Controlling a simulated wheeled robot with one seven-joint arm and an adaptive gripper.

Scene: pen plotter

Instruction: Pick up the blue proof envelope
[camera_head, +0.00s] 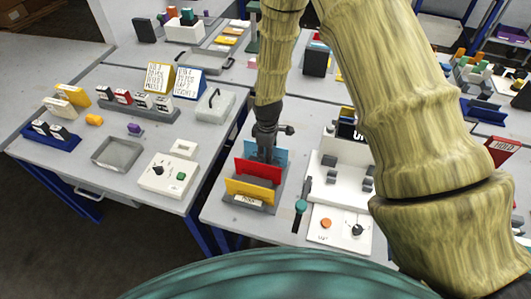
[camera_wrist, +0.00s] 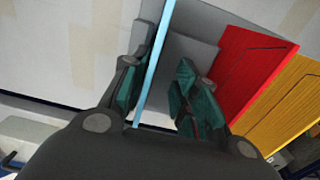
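The blue proof envelope stands upright in the rear slot of a grey rack, and its blue face (camera_head: 281,157) shows partly behind my gripper (camera_head: 265,157) in the head view. In the wrist view the blue envelope (camera_wrist: 157,55) is a thin edge-on strip running between the two fingers of my gripper (camera_wrist: 158,92). The left finger is very close to the strip; I cannot tell whether it touches. A gap shows between the strip and the right finger, so the gripper is open around the envelope. The envelope's lower part is hidden.
A red envelope (camera_head: 258,172) and a yellow envelope (camera_head: 249,190) stand in front of the blue one in the rack (camera_head: 269,206). A white plotter-like machine (camera_head: 340,188) stands close on the right. Bare table lies left of the rack.

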